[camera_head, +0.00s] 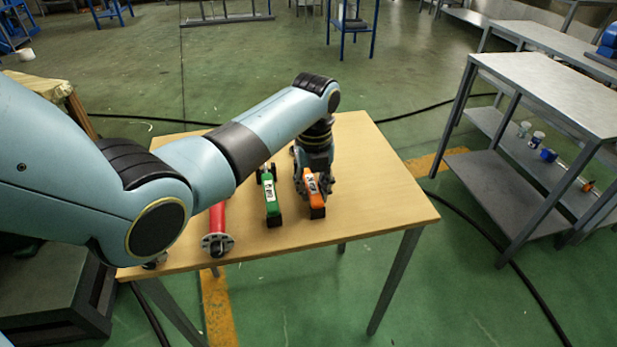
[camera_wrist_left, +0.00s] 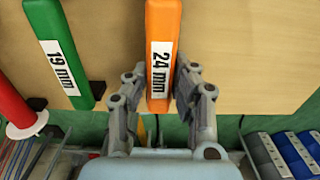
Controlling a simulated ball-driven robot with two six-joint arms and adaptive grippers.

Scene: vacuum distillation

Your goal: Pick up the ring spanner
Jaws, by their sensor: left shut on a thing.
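An orange ring spanner (camera_head: 316,203) lies on the wooden table near its front edge. In the left wrist view the orange spanner (camera_wrist_left: 163,24) shows a white "24 mm" label. My left gripper (camera_head: 314,184) reaches down over it from above. In the left wrist view the fingers of my left gripper (camera_wrist_left: 160,82) are shut on its handle, one on each side. A green spanner (camera_head: 272,207), marked "19 mm" in the left wrist view (camera_wrist_left: 60,45), lies to the left, apart from the gripper. The far end of the orange spanner is hidden under my gripper. My right gripper is not in view.
A red-handled tool (camera_head: 217,216) with a round flange lies left of the green spanner. The wooden table (camera_head: 385,190) is bare to the right. A grey metal shelf bench (camera_head: 555,90) stands further right. Black cables run over the green floor.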

